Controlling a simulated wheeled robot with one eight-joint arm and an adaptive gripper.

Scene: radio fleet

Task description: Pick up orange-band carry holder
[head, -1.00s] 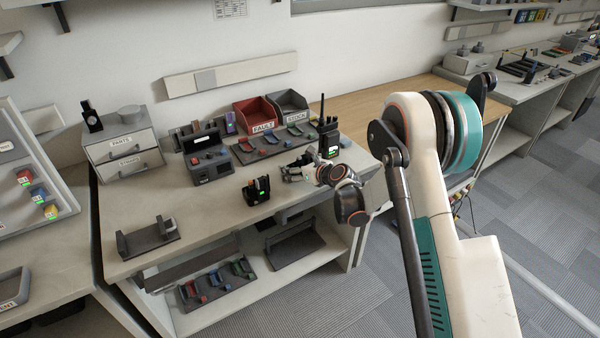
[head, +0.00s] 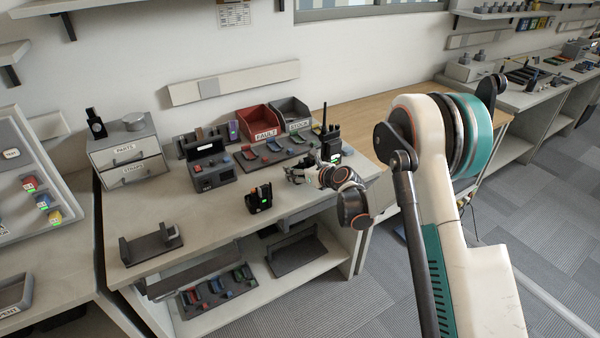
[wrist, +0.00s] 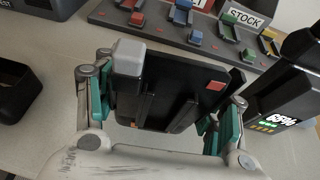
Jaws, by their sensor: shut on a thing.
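My gripper (head: 298,176) is low over the right part of the grey workbench (head: 225,225), left of a black radio with an antenna (head: 330,146). In the wrist view my gripper (wrist: 166,88) has its teal-sided fingers on either side of a black holder (wrist: 178,92) and is shut on it. The holder has a small red-orange square at its right, a bit of orange at its lower edge and a grey block at its upper left. In the head view the holder is mostly hidden by the gripper, so I cannot tell whether it touches the bench.
A lit "66%" display (wrist: 274,121) is close on the right. Behind are a tray of coloured parts (head: 262,153), a red FAULT bin (head: 257,124) and a grey STOCK bin (head: 291,112).

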